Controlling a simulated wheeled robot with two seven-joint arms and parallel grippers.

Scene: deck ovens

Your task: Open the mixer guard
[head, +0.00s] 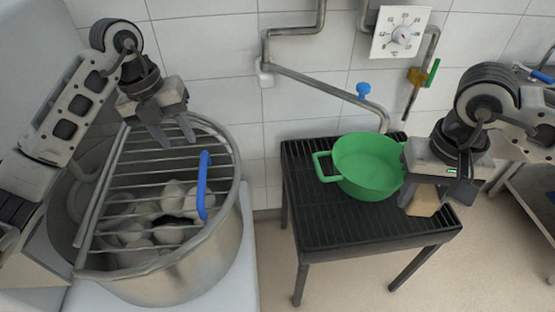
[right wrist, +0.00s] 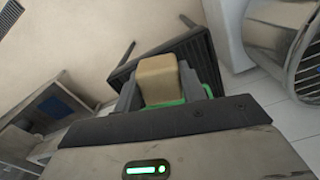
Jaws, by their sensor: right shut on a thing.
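The mixer guard (head: 150,182) is a grid of metal bars lying across the top of the steel mixer bowl (head: 185,275). Its blue handle (head: 203,186) stands at the guard's right side. Pale lumps (head: 135,222) show through the bars inside the bowl. My left gripper (head: 172,138) is over the far part of the guard, fingers apart and pointing down, with nothing between them; it is left of and beyond the handle. I cannot tell if its tips touch the bars. My right gripper (head: 425,190) is shut on a tan block (right wrist: 158,80), beside the green pot.
A green pot (head: 366,163) stands on a black slatted table (head: 335,232) to the right of the mixer. A pipe with a blue tap (head: 363,92) and a dial (head: 402,35) are on the tiled wall behind. Floor between mixer and table is narrow.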

